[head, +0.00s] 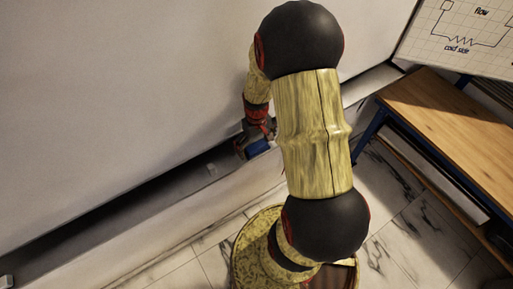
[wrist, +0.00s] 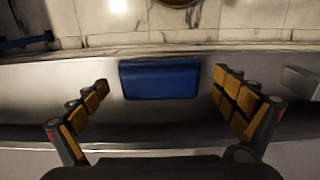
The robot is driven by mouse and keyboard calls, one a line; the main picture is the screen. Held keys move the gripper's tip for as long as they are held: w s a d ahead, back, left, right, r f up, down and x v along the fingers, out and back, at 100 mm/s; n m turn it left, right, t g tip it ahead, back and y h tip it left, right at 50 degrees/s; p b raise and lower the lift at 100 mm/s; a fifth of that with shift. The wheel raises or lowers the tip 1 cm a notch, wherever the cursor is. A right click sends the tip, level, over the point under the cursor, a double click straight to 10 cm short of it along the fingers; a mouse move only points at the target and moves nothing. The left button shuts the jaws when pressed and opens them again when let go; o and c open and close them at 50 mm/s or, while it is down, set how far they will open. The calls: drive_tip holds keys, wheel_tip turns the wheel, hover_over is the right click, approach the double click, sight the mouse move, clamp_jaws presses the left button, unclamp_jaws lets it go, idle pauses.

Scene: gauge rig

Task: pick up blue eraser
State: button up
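The blue eraser (wrist: 160,80) lies on a grey ledge in the wrist view, between and slightly beyond the two fingers. My gripper (wrist: 165,90) is open, with a finger on each side and a gap between each finger and the eraser. In the head view my gripper (head: 249,147) is small and low against the white wall, partly behind my own arm. A bit of blue (head: 258,147) shows beside it there; the rest of the eraser is hidden.
The ledge (head: 115,220) runs along the foot of the white board (head: 110,90). A small pale block (wrist: 301,82) sits on it right of the fingers. A wooden table (head: 450,115) with blue legs stands at the right, under a whiteboard drawing (head: 465,35). Marble floor lies below.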

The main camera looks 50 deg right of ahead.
sight(256, 145)
drive_tip(key=c, duration=1)
drive_tip(key=shift+c, duration=0.4)
drive_tip(key=shift+r, duration=0.5)
wheel_tip(256, 145, up, 2)
drive_tip(key=shift+r, duration=0.2)
drive_tip(key=s+a+r+b, duration=0.1)
drive_tip(key=s+a+r, duration=0.5)
drive_tip(key=s+r, duration=0.3)
drive_tip(key=s, duration=0.3)
drive_tip(key=shift+s+r, duration=0.3)
drive_tip(key=shift+s, duration=0.1)
drive_tip(key=shift+d, duration=0.1)
